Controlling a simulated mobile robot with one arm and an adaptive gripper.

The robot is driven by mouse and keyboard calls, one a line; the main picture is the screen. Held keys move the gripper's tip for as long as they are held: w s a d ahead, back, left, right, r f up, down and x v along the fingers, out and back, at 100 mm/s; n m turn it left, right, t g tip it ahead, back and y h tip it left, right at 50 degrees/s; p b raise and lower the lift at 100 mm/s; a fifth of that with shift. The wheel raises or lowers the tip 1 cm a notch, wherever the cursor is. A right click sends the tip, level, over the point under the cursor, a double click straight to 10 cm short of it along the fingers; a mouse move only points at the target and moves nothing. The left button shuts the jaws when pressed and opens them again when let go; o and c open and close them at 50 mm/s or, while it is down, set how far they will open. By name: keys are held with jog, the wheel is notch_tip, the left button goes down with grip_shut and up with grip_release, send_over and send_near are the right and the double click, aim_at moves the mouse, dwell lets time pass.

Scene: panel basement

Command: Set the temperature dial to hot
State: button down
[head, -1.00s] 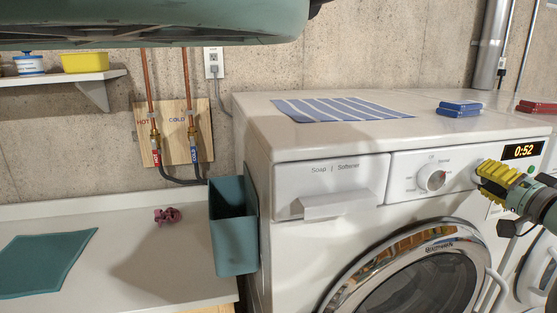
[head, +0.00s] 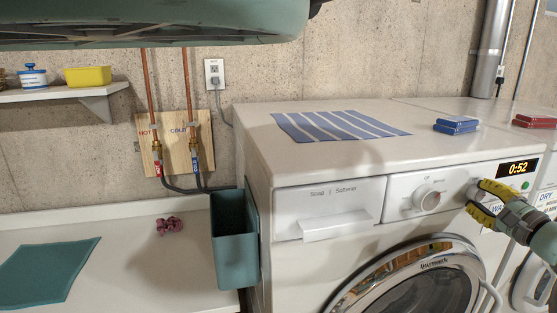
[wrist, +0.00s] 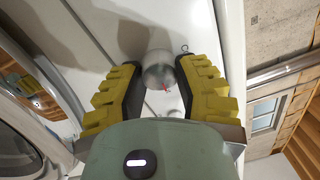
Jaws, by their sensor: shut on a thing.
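The washing machine's (head: 330,258) front panel has a white dial (head: 427,199) with small print around it. A second dial (head: 473,191) sits to its right, just left of the lit display. My gripper (head: 477,197) is at this second dial, with one yellow finger above and one below. In the wrist view, the round grey dial (wrist: 158,72) lies between the dark pads of my gripper (wrist: 158,75), which is shut on it. A small red mark shows at the dial's edge. The print around this dial is mostly hidden, so its setting cannot be read.
The display (head: 518,168) reads 0:52. The round door (head: 425,290) is below the panel. A teal bin (head: 234,240) stands at the left side.

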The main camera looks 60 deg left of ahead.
jog(key=shift+d+f+m, duration=0.1)
jog(key=shift+f+m, duration=0.15)
jog(key=shift+m, duration=0.45)
jog(key=c, duration=0.5)
grip_release()
jog(key=shift+r, duration=0.15)
jog(key=shift+c, duration=0.2)
jog(key=v, duration=1.1)
jog(key=shift+s+d, duration=0.2)
jog(key=shift+d, duration=0.2)
